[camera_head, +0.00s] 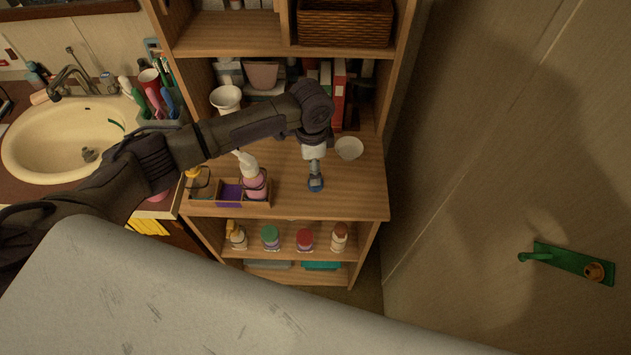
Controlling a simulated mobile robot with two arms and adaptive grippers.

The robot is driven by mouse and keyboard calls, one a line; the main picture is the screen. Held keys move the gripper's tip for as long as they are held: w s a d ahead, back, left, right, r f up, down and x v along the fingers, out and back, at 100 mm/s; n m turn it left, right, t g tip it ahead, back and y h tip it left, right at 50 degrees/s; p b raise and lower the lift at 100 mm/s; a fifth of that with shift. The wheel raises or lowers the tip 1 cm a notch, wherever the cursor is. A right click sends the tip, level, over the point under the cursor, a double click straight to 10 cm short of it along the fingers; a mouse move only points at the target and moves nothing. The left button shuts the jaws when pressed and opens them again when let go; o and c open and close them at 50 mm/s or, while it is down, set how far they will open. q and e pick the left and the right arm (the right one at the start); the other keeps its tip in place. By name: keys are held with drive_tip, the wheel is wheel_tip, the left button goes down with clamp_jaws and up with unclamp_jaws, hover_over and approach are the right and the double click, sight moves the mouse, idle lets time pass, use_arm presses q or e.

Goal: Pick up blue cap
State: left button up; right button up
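My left arm reaches in from the left over the wooden shelf unit. My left gripper (315,180) points down at the middle shelf top, near its front edge. A small blue thing (316,184), which looks like the blue cap, shows right at the fingertips. It is too small to tell whether the fingers are closed on it or only around or above it. The arm and wrist hide part of the shelf behind. My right gripper is not in view.
A wooden caddy (230,203) with a pink pump bottle (254,180) stands left of the gripper. A white bowl (349,148) is behind to the right. Several bottles stand on the shelf below. The shelf top (360,190) right of the gripper is clear.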

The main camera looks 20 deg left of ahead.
use_arm(q)
drive_tip(key=f, duration=0.3)
drive_tip(key=f+p, duration=0.1)
drive_tip(key=f, duration=0.1)
drive_tip(key=shift+s+d, duration=0.25)
drive_tip(key=shift+d, duration=0.05)
drive_tip(key=c, duration=0.9)
